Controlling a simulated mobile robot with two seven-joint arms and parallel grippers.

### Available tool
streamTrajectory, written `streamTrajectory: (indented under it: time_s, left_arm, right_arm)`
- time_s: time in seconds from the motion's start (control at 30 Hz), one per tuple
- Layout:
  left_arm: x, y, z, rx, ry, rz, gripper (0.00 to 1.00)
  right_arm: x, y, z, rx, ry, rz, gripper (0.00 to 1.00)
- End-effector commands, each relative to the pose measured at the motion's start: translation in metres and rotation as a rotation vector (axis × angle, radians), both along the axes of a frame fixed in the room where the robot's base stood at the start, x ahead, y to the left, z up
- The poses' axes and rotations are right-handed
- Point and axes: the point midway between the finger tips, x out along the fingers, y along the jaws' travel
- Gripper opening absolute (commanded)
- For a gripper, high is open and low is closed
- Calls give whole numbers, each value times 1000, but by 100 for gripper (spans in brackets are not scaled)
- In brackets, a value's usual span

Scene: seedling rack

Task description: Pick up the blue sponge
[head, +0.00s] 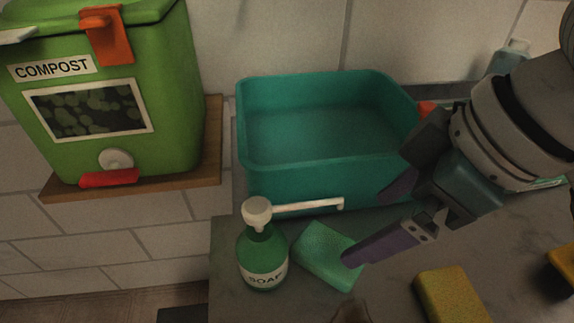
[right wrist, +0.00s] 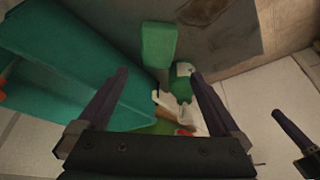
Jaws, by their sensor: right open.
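No plainly blue sponge shows. A green, slightly teal sponge (head: 322,250) lies on the grey counter in front of the teal basin, beside the soap bottle; it also shows in the right wrist view (right wrist: 158,45). A yellow sponge (head: 447,295) lies to its right. My right gripper (head: 365,228) is open and empty; one finger overlaps the green sponge's right edge in the head view, and I cannot tell if it touches. In the right wrist view the green sponge appears beyond the gap between the fingers (right wrist: 160,74). A finger, likely my left gripper's (right wrist: 292,132), shows at the right.
The green soap bottle (head: 262,258) with a white pump stands close left of the green sponge. The teal basin (head: 300,185) stands behind, with a white bar (head: 315,204) at its front. A green compost bin (head: 175,100) sits on a wooden shelf (head: 200,170) at the left.

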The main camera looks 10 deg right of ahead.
Motion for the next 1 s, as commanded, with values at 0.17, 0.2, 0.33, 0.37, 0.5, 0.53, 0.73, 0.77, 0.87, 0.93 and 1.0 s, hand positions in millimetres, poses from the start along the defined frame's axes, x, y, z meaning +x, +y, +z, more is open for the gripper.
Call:
streamTrajectory:
  time_s: [0.17, 0.2, 0.33, 0.37, 0.5, 0.53, 0.73, 0.77, 0.87, 0.93, 1.0]
  left_arm:
    - [0, 0, -15, 0, -1, 0, 0]
    - [0, 0, -16, -1, -1, 0, 0]
    - [0, -1, -19, -1, -1, -1, 0]
    - [0, 0, -20, -1, -1, -1, 0]
    - [0, -1, -21, -2, -1, -2, 0]
    - [0, -1, -22, -2, -1, -2, 0]
    - [0, -1, -29, -2, -1, -2, 0]
    - [0, -1, -30, -2, -1, -2, 0]
    - [0, -1, -32, -2, -1, -2, 0]
    - [0, -1, -32, -2, -1, -2, 0]
    - [0, -1, -31, -2, -1, -2, 0]
  right_arm:
    - [6, -3, -22, -8, 7, -7, 100]
    - [8, -2, -28, -8, 6, -7, 100]
    - [12, 4, -45, -8, 6, -7, 100]
    - [13, 5, -48, -8, 7, -7, 100]
    - [14, 7, -59, -8, 6, -5, 100]
    - [14, 7, -63, -8, 7, -4, 100]
    - [15, 11, -96, -8, 6, -5, 100]
    - [16, 12, -99, -8, 6, -5, 100]
    - [19, 14, -106, -8, 5, -5, 100]
    - [19, 14, -108, -10, 4, -5, 100]
    - [19, 14, -107, -9, 4, -5, 100]
